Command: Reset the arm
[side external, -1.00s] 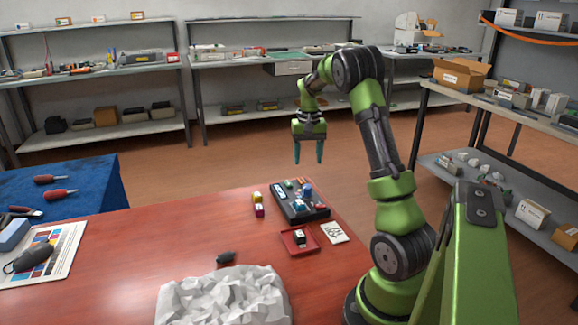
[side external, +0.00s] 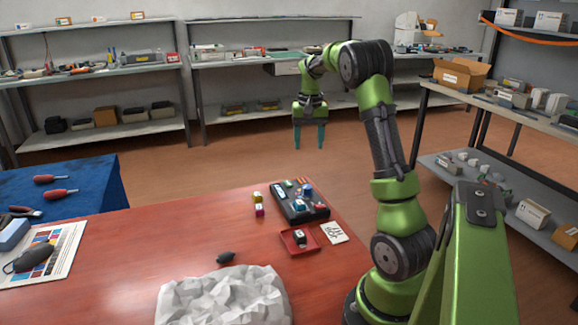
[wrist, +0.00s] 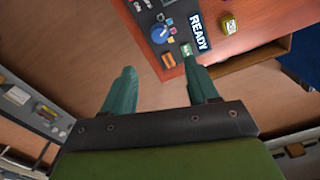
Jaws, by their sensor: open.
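My gripper (side external: 310,136) is raised in the air beyond the far edge of the red table, with its two teal fingers apart and nothing between them. In the wrist view the spread fingers (wrist: 163,92) show over the brown floor. A dark device (side external: 301,207) with coloured parts sits near the table's far right; its "READY" label (wrist: 199,32) shows in the wrist view. A red tray (side external: 287,246) holds a small black and white cartridge. A yellow cartridge (side external: 257,197) and a magenta cartridge (side external: 259,210) stand left of the device; a yellow one (wrist: 229,24) shows in the wrist view.
A crumpled white mass (side external: 222,297) and a black bulb-like object (side external: 225,257) are at the table's front. A printed card (side external: 333,232) lies beside the tray. Shelves (side external: 270,60) line the back and right. The space around my gripper is clear.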

